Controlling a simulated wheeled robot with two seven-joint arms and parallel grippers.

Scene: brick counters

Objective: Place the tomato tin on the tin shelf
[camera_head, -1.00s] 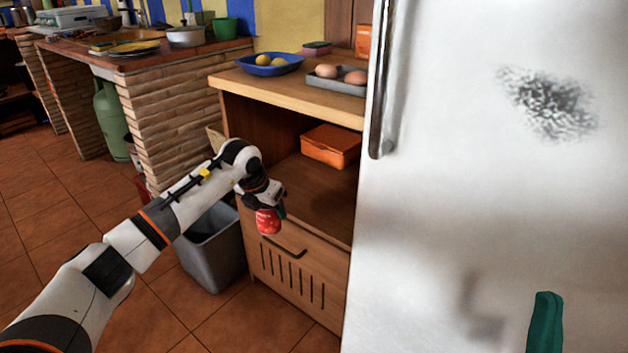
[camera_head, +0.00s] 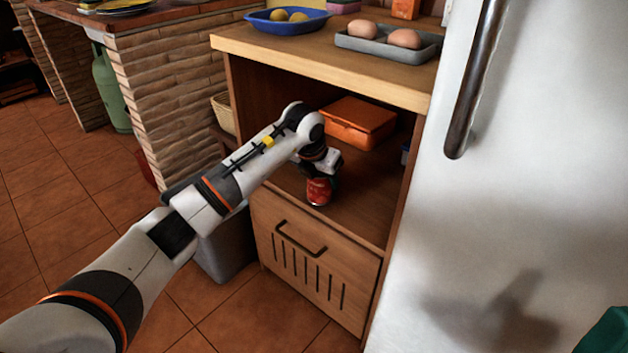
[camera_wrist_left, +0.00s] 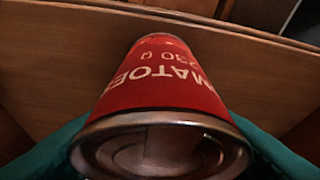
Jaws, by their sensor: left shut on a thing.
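The red tomato tin (camera_head: 319,191) is in my left gripper (camera_head: 327,178), at the front part of the open shelf (camera_head: 360,208) of the wooden cabinet. In the left wrist view the tin (camera_wrist_left: 163,85) fills the middle, its label lettering upside down and its metal end close to the camera. The teal fingers (camera_wrist_left: 45,155) lie on both sides of it. The tin looks upright and low over the shelf board; I cannot tell whether it touches the board. My right gripper is not clearly in view; only a teal piece shows at the lower right edge.
An orange box (camera_head: 358,122) sits further back on the same shelf. The cabinet top (camera_head: 320,67) above carries a blue bowl (camera_head: 287,22) and a grey egg tray (camera_head: 388,45). A white fridge (camera_head: 530,180) stands close on the right. A grey bin (camera_head: 225,250) stands left of the drawer.

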